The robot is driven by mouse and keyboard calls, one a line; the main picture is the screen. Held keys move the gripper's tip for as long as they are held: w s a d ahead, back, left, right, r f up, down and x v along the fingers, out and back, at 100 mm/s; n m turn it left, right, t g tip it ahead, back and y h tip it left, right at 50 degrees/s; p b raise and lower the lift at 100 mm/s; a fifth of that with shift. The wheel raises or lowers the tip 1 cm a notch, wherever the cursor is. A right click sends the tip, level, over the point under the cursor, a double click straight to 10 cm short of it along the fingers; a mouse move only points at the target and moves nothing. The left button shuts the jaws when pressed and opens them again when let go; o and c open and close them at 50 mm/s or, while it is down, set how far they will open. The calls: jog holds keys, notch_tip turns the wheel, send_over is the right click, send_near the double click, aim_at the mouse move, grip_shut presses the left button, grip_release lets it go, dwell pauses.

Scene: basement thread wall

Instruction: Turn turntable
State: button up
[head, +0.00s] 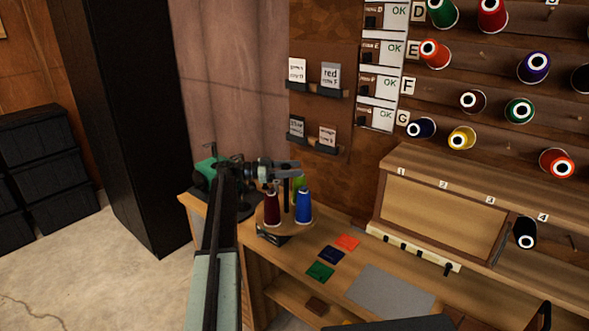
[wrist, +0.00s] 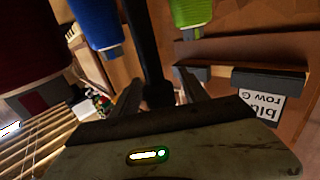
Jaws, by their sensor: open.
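The turntable (head: 287,222) is a round wooden disc on the bench, with a dark upright post (head: 286,190) at its middle. A maroon spool (head: 271,208), a blue spool (head: 304,207) and a partly hidden green spool (head: 299,184) stand on it. My gripper (head: 291,167) is at the top of the post, above the spools. In the wrist view my gripper (wrist: 160,88) is open, and the dark post (wrist: 143,40) shows between its fingers. I cannot tell whether the fingers touch it. The blue spool (wrist: 97,25) and green spool (wrist: 190,12) are beyond the fingers.
Card holders (head: 318,90) hang on the wall behind the turntable. Orange, blue and green swatches (head: 332,255) and a grey mat (head: 391,291) lie to its right. A green machine (head: 205,170) stands to its left. Thread spools fill the wall at right.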

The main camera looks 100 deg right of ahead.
jog(key=w, duration=0.7)
jog(key=shift+w+a, duration=0.15)
jog(key=shift+w, duration=0.15)
